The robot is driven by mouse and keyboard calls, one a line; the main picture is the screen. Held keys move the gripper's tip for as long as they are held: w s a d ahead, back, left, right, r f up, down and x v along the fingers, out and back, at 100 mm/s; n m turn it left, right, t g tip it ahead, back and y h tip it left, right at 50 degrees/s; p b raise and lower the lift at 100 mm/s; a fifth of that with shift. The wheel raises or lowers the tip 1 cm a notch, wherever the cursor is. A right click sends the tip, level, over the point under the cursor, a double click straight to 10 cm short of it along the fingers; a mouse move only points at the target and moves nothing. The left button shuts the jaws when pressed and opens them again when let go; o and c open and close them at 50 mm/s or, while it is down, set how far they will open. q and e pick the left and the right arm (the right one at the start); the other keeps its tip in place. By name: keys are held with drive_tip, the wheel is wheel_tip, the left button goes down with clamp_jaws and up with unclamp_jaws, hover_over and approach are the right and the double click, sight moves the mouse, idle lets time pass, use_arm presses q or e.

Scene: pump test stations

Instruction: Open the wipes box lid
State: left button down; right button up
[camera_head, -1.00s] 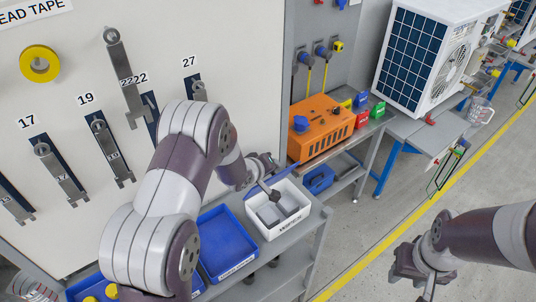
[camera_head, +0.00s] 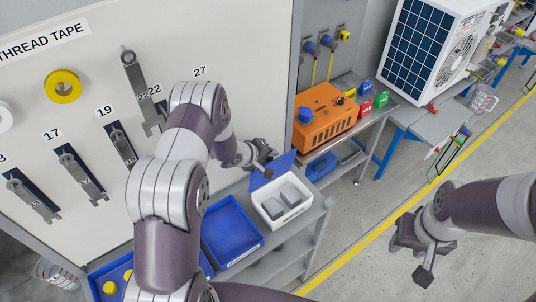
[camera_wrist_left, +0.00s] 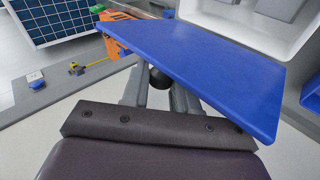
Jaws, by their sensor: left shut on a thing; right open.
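The white wipes box (camera_head: 296,212) stands on the grey shelf, its top uncovered, with grey blocks inside. Its blue lid (camera_head: 273,170) stands raised and tilted at the box's far-left side. In the left wrist view the lid (camera_wrist_left: 205,68) is a large blue plate across the fingers. My left gripper (camera_head: 264,158) is at the lid's upper part. In the left wrist view its fingers (camera_wrist_left: 160,92) are shut around a dark round knob (camera_wrist_left: 158,77) by the lid, partly hidden under the plate. My right gripper (camera_head: 418,258) is open and empty over the floor.
A blue tray (camera_head: 232,235) sits left of the box. An orange machine (camera_head: 325,118) stands on a bench behind. The tool board (camera_head: 90,100) rises close behind my left arm. Open floor (camera_head: 350,240) lies to the right of the shelf.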

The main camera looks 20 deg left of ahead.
use_arm(q)
drive_tip(key=c, duration=1)
unclamp_jaws()
drive_tip(key=shift+d, duration=0.1)
drive_tip(key=shift+s+a+r, duration=0.25)
drive_tip(key=shift+s+r, duration=0.05)
drive_tip(key=shift+s, duration=0.05)
drive_tip(key=b+v, duration=0.2)
drive_tip(key=v, duration=0.9)
drive_tip(key=shift+s+r+b, duration=0.2)
drive_tip(key=shift+r+b, duration=0.1)
drive_tip(key=shift+b, duration=0.05)
drive_tip(key=shift+s, duration=0.1)
